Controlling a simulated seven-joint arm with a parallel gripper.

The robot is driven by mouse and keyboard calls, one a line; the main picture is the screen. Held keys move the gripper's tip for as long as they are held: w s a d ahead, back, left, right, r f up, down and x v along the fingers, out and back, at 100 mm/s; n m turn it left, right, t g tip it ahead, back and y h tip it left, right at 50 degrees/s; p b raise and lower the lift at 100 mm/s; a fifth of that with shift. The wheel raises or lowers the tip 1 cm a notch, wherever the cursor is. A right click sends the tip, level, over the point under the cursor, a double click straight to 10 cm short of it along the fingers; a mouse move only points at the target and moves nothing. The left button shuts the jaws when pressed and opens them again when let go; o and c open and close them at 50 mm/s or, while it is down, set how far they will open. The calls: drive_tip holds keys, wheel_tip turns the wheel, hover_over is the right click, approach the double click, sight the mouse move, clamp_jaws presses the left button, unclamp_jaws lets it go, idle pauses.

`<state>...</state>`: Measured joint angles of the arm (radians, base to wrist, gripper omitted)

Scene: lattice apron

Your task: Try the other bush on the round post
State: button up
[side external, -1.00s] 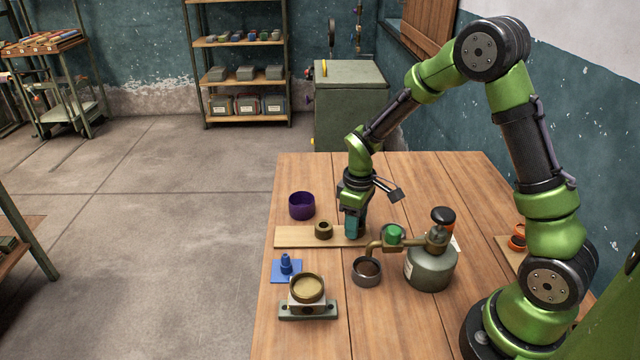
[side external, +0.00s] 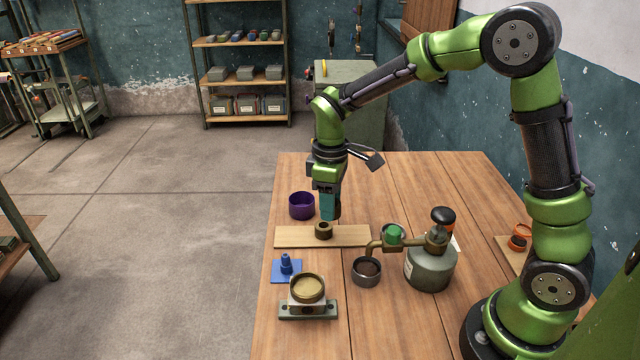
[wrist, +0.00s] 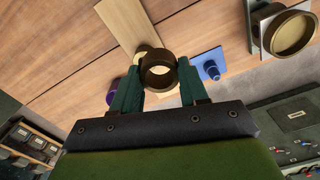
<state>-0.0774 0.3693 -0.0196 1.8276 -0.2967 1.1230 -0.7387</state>
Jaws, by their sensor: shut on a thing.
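A brown ring-shaped bush (side external: 323,231) is at the middle of a pale wooden board (side external: 350,237). My gripper (side external: 326,217) points down at it with its teal fingers. In the wrist view the bush (wrist: 158,72) is between the fingertips, and the jaws are shut on it. I cannot tell whether it is clear of the board. A blue stepped round post (side external: 286,264) stands on a blue square plate, in front of the board and to its left. The post (wrist: 210,68) also shows right of the bush in the wrist view, with nothing around it.
A purple cup (side external: 302,205) stands behind the board. A grey mount with a brass-coloured ring (side external: 307,289) is in front of the post. A dark cup (side external: 366,272) and a grey canister with a pipe (side external: 431,267) stand to the right. The back right of the table is clear.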

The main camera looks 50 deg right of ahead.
sight(284, 255)
drive_tip(key=a+n, duration=0.1)
drive_tip(key=a, duration=0.2)
drive_tip(key=w+a+n, duration=0.1)
drive_tip(key=a, duration=0.3)
drive_tip(key=a+n, duration=0.1)
drive_tip(key=a, duration=0.3)
drive_tip(key=shift+w+f, duration=0.2)
drive_tip(key=shift+w, duration=0.1)
drive_tip(key=shift+w+a+r+n, duration=0.1)
drive_tip(key=shift+w+a+n, duration=0.05)
drive_tip(key=shift+a+n, duration=0.15)
drive_tip(key=shift+f, duration=1.75)
drive_tip(key=shift+f, duration=1.6)
drive_tip(key=shift+d, duration=0.1)
drive_tip(key=o, duration=1.2)
drive_tip(key=shift+o, duration=0.2)
